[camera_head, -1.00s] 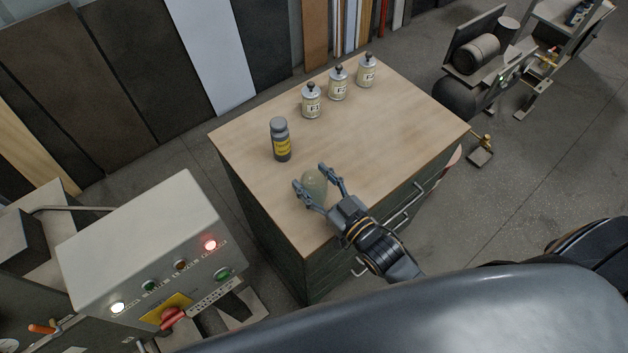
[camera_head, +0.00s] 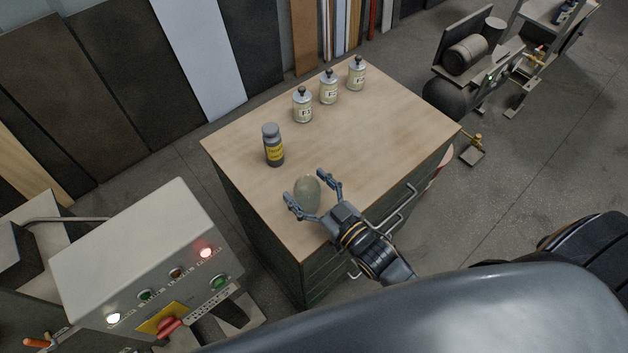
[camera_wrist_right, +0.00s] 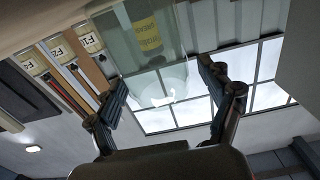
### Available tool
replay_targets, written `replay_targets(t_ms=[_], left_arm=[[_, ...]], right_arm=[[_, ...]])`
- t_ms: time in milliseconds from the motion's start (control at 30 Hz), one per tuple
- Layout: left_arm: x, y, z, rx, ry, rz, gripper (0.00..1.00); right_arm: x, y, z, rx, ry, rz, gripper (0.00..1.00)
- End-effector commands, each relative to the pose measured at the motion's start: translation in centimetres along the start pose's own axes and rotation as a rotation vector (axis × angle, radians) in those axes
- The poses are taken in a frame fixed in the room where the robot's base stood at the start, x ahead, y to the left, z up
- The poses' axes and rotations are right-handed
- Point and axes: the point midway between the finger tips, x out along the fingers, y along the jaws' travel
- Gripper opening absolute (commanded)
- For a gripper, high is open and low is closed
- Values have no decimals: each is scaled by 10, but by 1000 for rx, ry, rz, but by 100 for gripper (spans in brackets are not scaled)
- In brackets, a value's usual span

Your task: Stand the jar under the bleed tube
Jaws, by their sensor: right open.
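A clear, greenish jar (camera_head: 307,194) stands on the wooden cabinet top (camera_head: 372,122) near its front edge. My right gripper (camera_head: 305,186) is open, with one finger on each side of the jar. In the right wrist view the see-through jar (camera_wrist_right: 150,45) fills the space ahead of and between the two fingers (camera_wrist_right: 162,74). I cannot tell whether either finger touches it. My left gripper is not in view. I cannot make out the bleed tube for certain; a small brass fitting (camera_head: 478,137) shows low by the machine at right.
A grey bottle with a yellow label (camera_head: 274,147) stands left of the jar. Three labelled tins (camera_head: 328,88) stand along the back edge. A control box (camera_head: 140,255) is at lower left, a compressor-like machine (camera_head: 465,75) at right. The cabinet top's right part is clear.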

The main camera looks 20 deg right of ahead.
Motion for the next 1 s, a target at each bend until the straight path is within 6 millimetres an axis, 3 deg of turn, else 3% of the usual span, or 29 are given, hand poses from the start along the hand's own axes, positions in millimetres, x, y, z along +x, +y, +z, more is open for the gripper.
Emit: replay_targets(t_ms=[167,700,1000], left_arm=[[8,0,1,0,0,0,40],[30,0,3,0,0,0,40],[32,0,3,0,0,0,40]], right_arm=[[-10,0,4,-1,-3,0,81],[-118,6,1,0,-3,0,81],[-138,6,-1,-1,0,0,81]])
